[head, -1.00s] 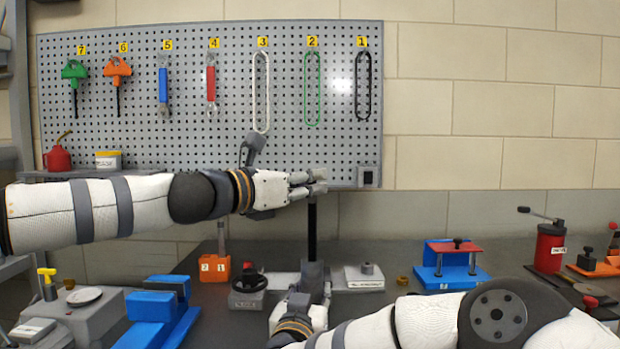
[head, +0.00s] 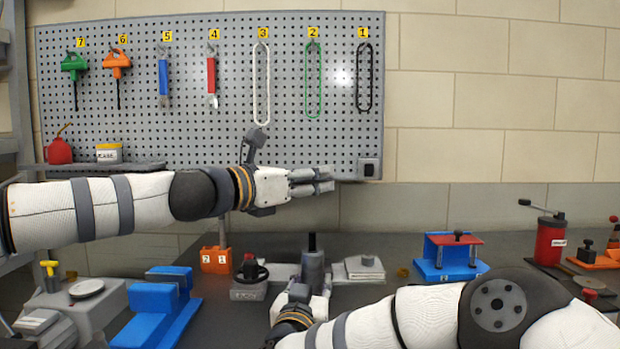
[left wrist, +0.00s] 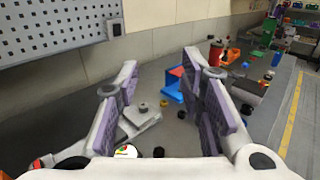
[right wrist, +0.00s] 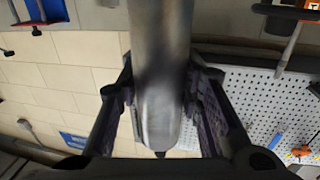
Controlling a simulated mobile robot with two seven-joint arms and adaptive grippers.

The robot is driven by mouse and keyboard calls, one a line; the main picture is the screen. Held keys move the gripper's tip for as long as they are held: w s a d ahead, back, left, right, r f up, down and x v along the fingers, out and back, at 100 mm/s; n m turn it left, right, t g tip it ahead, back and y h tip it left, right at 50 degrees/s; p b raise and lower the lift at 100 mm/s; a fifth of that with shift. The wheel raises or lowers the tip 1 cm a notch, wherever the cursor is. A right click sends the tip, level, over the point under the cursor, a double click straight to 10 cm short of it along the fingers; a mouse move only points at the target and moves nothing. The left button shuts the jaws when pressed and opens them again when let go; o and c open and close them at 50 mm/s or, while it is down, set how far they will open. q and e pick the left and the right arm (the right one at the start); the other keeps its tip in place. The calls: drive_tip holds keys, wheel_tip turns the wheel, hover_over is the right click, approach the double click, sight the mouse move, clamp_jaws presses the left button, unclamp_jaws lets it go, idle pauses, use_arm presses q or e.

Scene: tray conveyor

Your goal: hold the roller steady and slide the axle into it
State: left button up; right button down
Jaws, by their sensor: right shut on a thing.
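The grey roller (head: 313,270) stands upright in the middle of the bench. My right gripper (head: 312,289) is shut on it. In the right wrist view the roller (right wrist: 160,50) fills the space between the fingers. The dark axle (head: 312,242) shows as a short upright stub at the roller's top; the rest of it is hidden, apparently inside the roller. My left gripper (head: 330,180) is above the axle, apart from it. Its fingers are spread and empty, as the left wrist view also shows (left wrist: 165,85).
A handwheel fixture (head: 249,280) stands left of the roller and a grey block with a knob (head: 366,266) right of it. A blue and red fixture (head: 447,256) is farther right. Blue blocks (head: 150,310) are at the left front. A pegboard (head: 210,110) stands behind.

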use_arm(q)
drive_tip(key=v, duration=1.2)
use_arm(e)
drive_tip(key=c, duration=1.1)
unclamp_jaws()
drive_tip(key=shift+o, duration=0.2)
